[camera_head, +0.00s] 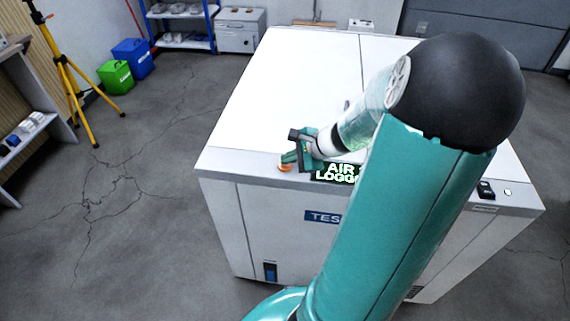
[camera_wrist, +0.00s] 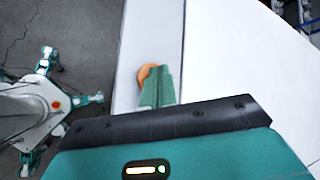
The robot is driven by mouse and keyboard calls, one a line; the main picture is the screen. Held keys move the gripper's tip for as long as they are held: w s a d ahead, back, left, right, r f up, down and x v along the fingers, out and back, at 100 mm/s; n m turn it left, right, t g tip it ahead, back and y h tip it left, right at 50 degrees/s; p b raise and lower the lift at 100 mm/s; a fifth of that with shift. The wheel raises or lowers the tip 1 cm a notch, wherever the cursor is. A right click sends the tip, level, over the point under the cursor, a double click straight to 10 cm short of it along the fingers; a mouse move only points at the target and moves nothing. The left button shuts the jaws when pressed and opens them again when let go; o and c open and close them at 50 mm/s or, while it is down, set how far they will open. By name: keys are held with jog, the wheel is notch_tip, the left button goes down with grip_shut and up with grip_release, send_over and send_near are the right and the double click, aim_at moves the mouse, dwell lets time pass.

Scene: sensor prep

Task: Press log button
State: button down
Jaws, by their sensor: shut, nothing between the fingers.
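An orange round button (camera_head: 284,168) sits near the front left edge of the white cabinet top, beside the "AIR LOGGER" label (camera_head: 340,173). My gripper (camera_head: 289,158) is at the button, its teal fingers closed together with nothing between them. In the wrist view the orange button (camera_wrist: 146,72) shows past the fingertips (camera_wrist: 159,84), which hide part of it. I cannot tell whether the fingertips touch the button or are just above it. My arm hides part of the label and the cabinet front.
The white cabinet (camera_head: 290,85) has a broad bare top. A small black device (camera_head: 486,190) lies at its right front corner. A yellow tripod (camera_head: 72,80), green bin (camera_head: 116,77) and blue bin (camera_head: 133,58) stand at the left. The floor left of the cabinet is clear.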

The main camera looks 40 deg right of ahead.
aim_at(289, 165)
jog(key=shift+r, duration=0.55)
jog(key=shift+r, duration=2.5)
